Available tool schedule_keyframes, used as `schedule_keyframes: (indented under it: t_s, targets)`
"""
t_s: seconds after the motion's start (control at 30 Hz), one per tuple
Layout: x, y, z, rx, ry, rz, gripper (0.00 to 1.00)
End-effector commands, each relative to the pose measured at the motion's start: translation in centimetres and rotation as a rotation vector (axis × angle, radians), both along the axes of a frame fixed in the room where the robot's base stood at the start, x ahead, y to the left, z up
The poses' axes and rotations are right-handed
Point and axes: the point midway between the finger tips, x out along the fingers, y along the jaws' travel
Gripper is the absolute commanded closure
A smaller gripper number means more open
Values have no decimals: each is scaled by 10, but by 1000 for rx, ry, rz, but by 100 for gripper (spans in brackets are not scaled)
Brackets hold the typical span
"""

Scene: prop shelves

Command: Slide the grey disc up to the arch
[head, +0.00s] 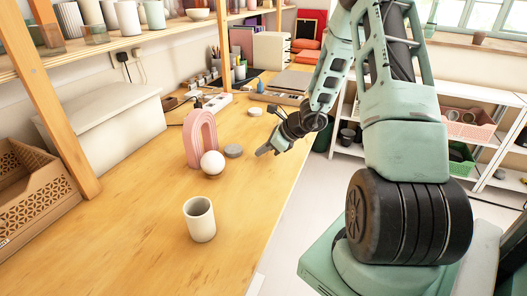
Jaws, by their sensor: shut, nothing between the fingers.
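The grey disc (233,151) lies flat on the wooden table, a short way right of the pink arch (201,140), with a small gap between them. The arch stands upright. A white ball (212,163) rests on the table in front of the arch's right leg. My gripper (261,153) is shut and empty, low over the table to the right of the disc. A gap shows between the gripper and the disc. I cannot tell whether the fingertips touch the table.
A pale cup (199,219) stands nearer on the table (130,222).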

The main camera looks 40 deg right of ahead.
Motion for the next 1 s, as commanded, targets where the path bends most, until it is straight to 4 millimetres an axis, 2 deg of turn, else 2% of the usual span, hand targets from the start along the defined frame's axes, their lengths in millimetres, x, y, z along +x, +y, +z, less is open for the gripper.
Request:
schedule_keyframes:
  t_s: [0.03,0.3,0.5,0.93,1.0]
  targets:
    - [-5,-5,10,-4,-4,-3,100]
    - [-35,-21,44,-5,-4,-4,100]
    - [-53,-30,63,-4,-3,-2,100]
    - [-59,-33,69,-3,-3,-1,100]
    - [-55,-20,74,-16,-6,50,100]
